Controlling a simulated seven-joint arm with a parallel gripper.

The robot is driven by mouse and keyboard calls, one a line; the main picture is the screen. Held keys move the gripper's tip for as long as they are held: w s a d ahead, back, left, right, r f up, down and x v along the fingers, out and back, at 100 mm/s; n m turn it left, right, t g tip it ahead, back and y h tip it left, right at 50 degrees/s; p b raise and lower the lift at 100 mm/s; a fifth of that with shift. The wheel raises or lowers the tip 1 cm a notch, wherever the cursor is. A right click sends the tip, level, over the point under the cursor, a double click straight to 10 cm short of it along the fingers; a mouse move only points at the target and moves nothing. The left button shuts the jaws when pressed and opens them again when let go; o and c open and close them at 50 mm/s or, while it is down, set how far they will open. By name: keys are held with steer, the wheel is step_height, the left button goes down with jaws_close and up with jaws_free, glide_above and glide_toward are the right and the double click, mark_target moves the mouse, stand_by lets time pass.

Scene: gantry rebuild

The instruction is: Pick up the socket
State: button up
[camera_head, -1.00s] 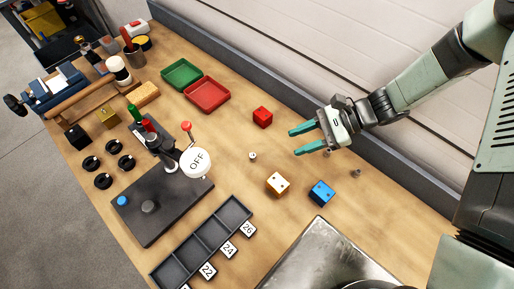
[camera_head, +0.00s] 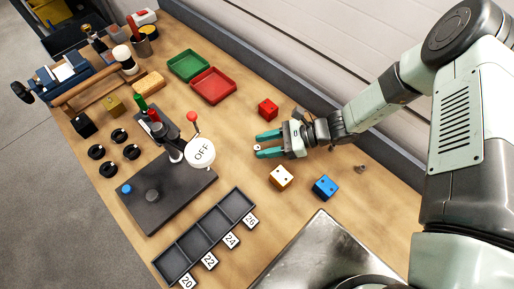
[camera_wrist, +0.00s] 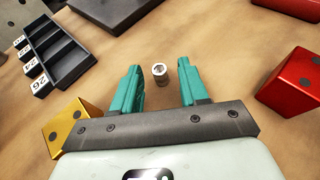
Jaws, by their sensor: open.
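A small silvery socket (camera_wrist: 159,73) stands on the wooden table, in the wrist view between the two teal fingers and near their tips. In the head view the socket (camera_head: 258,147) shows as a tiny pale spot between the fingertips. My gripper (camera_head: 262,145) is open and low over the table. The wrist view also shows my gripper (camera_wrist: 160,80), with a gap on each side of the socket. I cannot tell how far the fingertips are above the table.
A blue block (camera_head: 325,187) is farther right. A black compartment tray (camera_head: 205,238) with number cards stands at the front. Red (camera_head: 213,86) and green trays lie behind.

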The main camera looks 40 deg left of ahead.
mark_target(257, 150)
steer(key=shift+x, duration=1.4)
jaws_close()
